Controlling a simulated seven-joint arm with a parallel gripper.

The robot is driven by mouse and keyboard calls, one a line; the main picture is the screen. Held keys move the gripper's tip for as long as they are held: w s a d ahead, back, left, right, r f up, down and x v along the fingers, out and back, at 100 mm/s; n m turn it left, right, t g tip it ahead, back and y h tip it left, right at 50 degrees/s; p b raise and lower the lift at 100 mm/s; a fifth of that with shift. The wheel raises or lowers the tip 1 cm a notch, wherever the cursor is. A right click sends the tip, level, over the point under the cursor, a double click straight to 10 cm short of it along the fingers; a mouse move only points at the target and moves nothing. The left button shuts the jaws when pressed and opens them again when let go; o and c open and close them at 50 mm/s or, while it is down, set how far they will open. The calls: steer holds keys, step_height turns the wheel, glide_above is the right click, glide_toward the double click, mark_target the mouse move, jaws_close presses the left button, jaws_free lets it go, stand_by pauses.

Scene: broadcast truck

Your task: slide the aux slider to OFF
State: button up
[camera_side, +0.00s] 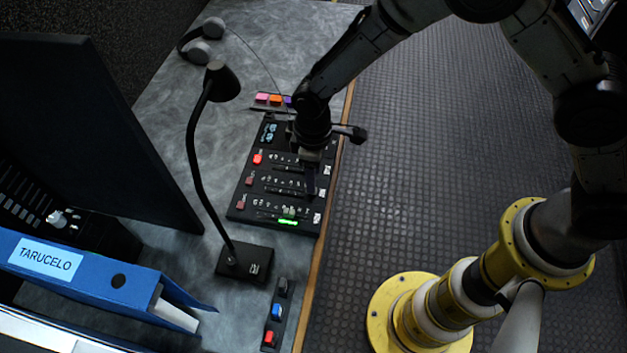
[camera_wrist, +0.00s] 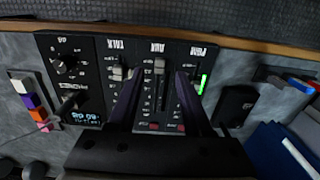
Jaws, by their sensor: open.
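The black control panel (camera_side: 240,207) lies on the grey desk in the side view. In the wrist view, the aux slider (camera_wrist: 160,64) has a grey cap near the AUX label end of its slot, between the TALK slider (camera_wrist: 118,72) and the PGM channel with its green light (camera_wrist: 203,84). My gripper (camera_wrist: 158,88) is open and points down over the aux channel, one finger on each side of its slot. I cannot tell whether the fingers touch the panel. In the side view my gripper (camera_side: 312,185) hides part of the channels. The small scale markings are unreadable.
A gooseneck microphone (camera_side: 192,140) stands left of the panel. A small button box (camera_side: 276,312) and a blue binder (camera_side: 95,283) lie toward the front. Coloured buttons (camera_side: 275,98) and headphones (camera_side: 203,45) are behind. The desk's wooden edge (camera_side: 335,170) runs right of the panel.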

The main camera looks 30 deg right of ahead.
step_height(320, 180, up, 10)
steer(key=shift+f, duration=0.2)
steer(key=w+d+r+m+t, duration=0.25)
steer(key=d+r, duration=0.35)
steer(key=r, duration=0.3)
steer(key=s+d+r+m+t+y, duration=0.15)
steer(key=s+d+r, duration=0.35)
steer(key=d+r, duration=0.55)
steer(key=s+d+r+m+t+h, duration=0.1)
steer(key=s+d+r+m, duration=0.15)
steer(key=s, duration=0.35)
steer(key=s+d+r+m+t, duration=0.1)
steer(key=s+d+r, duration=0.1)
steer(key=s+d, duration=0.25)
steer(key=s+d+f+m, duration=0.1)
steer(key=s+f, duration=0.4)
steer(key=s, duration=0.4)
steer(key=shift+f, duration=0.25)
